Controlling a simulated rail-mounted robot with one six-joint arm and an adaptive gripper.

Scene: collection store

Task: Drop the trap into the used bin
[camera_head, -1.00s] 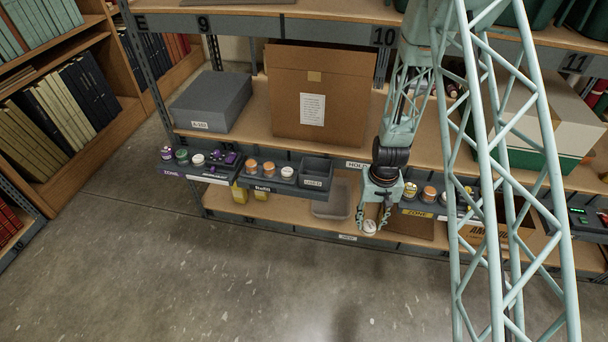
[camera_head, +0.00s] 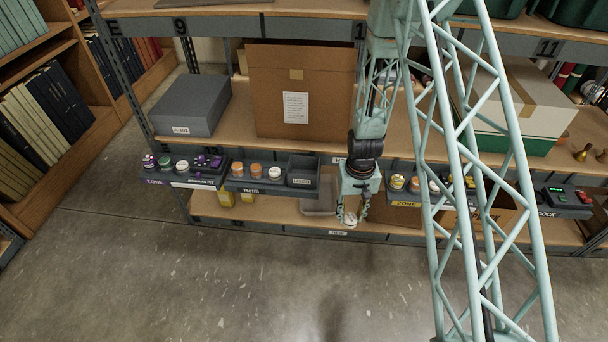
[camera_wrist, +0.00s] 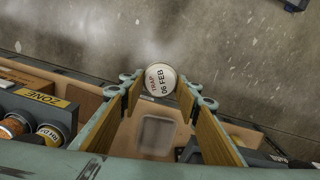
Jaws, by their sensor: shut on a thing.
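The trap (camera_head: 350,221) is a small round piece with a white lid. In the wrist view its lid (camera_wrist: 160,80) reads "TRAP 06 FEB". My gripper (camera_head: 351,214) points down and is shut on the trap's sides, holding it in front of the shelf unit, near the lower shelf's height in the picture. Its fingers (camera_wrist: 160,88) flank the trap in the wrist view. The used bin (camera_head: 303,181) is a dark grey open box with a small label, at the right end of the Refill tray. It stands left of my gripper and higher in the picture; its floor is hidden.
The Refill tray (camera_head: 262,190) holds orange and white round pieces. A purple-labelled tray (camera_head: 180,182) is left, a yellow ZONE tray (camera_head: 405,204) right of my gripper. A cardboard box (camera_head: 290,105) stands behind. A clear tub (camera_head: 318,206) sits below. Floor in front is clear.

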